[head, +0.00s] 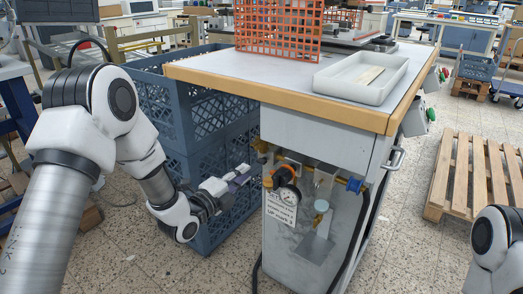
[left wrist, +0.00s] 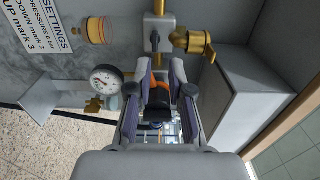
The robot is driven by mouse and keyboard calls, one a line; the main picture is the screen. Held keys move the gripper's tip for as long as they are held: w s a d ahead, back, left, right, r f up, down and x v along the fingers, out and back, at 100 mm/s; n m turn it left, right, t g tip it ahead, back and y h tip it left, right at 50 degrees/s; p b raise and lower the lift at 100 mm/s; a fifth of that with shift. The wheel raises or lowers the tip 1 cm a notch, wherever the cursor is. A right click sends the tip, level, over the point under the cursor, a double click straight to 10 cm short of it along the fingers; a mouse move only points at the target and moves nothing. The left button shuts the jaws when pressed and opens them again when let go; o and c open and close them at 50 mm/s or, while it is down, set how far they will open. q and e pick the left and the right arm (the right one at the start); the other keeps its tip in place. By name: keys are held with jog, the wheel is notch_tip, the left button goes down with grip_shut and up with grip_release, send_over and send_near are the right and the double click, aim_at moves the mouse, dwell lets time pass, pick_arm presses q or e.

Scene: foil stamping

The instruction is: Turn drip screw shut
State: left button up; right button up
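My left gripper (head: 238,177) is just left of the air unit on the machine's front panel. In the left wrist view its two fingers (left wrist: 161,75) stand apart. An orange ring with a dark part (left wrist: 158,88) shows between and beyond them; I cannot tell contact. The unit has a round pressure gauge (head: 288,195), which also shows in the left wrist view (left wrist: 105,80), a brass valve (left wrist: 195,42), a small brass knob (left wrist: 93,105) and an amber bowl (left wrist: 97,30). A blue fitting (head: 354,184) is at its right. No part is clearly identifiable as the drip screw.
A settings label (head: 281,207) is on the panel below the gauge. Stacked blue crates (head: 208,170) stand close behind my left gripper. The machine table (head: 290,85) with a white tray (head: 335,88) overhangs the unit. A wooden pallet (head: 465,175) lies at right.

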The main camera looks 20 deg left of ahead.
aim_at(260, 163)
pick_arm(q)
jog(key=x, duration=0.4)
jog(key=b+x, duration=0.1)
jog(key=x, duration=0.2)
jog(key=shift+f, duration=0.4)
grip_shut()
jog(key=shift+n, duration=0.4)
jog(key=shift+r+n+p, duration=0.1)
jog(key=shift+n+p, duration=0.55)
jog(key=shift+n, duration=0.55)
jog(key=n+p, duration=0.1)
jog(key=n, duration=0.3)
jog(key=shift+n, duration=0.3)
jog(key=n+p, duration=0.2)
jog(key=n, duration=0.3)
jog(key=n+p, duration=0.1)
jog(key=n, duration=0.4)
jog(key=shift+p, duration=0.4)
